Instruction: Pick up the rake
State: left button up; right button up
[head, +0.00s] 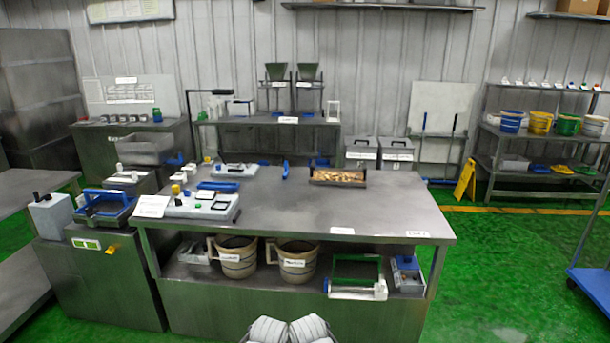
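I cannot tell for sure which thing is the rake. Two long-handled tools lean against the back wall, a left one (424,124) and a right one (454,126). Their dark handles stand nearly upright, and their blue lower ends are too small to make out. A small blue tool (285,169) stands on the central metal table (330,208), left of a tray of brownish pieces (338,177). Pale ribbed parts at the bottom edge look like mine. No gripper fingers show, and nothing is seen held.
Two labelled buckets (236,257) and a green-and-white frame (356,277) are on the table's lower shelf. A yellow floor sign (464,181) stands near the right rack (545,134). A blue cart (592,281) is at the far right. Green floor is clear right of the table.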

aim_at(287, 169)
jog(key=i+l+z, duration=0.8)
jog(key=l, duration=0.15)
jog(key=i+l+z, duration=0.6)
jog(key=i+z, duration=0.15)
jog(key=i+l+z, duration=0.1)
jog(key=i+z, duration=0.25)
jog(key=i, duration=0.2)
jog(key=i+z, duration=0.35)
jog(key=i+l+u, duration=0.25)
jog(key=i, duration=0.75)
jog(key=i+j+u, duration=0.1)
jog(key=i+u, duration=0.25)
jog(key=i+j+u, duration=0.1)
jog(key=u, duration=0.25)
jog(key=i+l+u, duration=0.1)
jog(key=i+u, duration=0.25)
jog(key=i+j+u, duration=0.1)
jog(key=i+u, duration=0.2)
jog(key=i, duration=0.45)
jog(key=i+u, duration=0.35)
jog(key=i, duration=0.35)
jog(key=i+l, duration=0.1)
jog(key=i, duration=1.7)
jog(key=i+u, duration=0.45)
jog(key=i+l+u, duration=0.1)
jog(key=i+u, duration=0.4)
jog(key=i, duration=0.2)
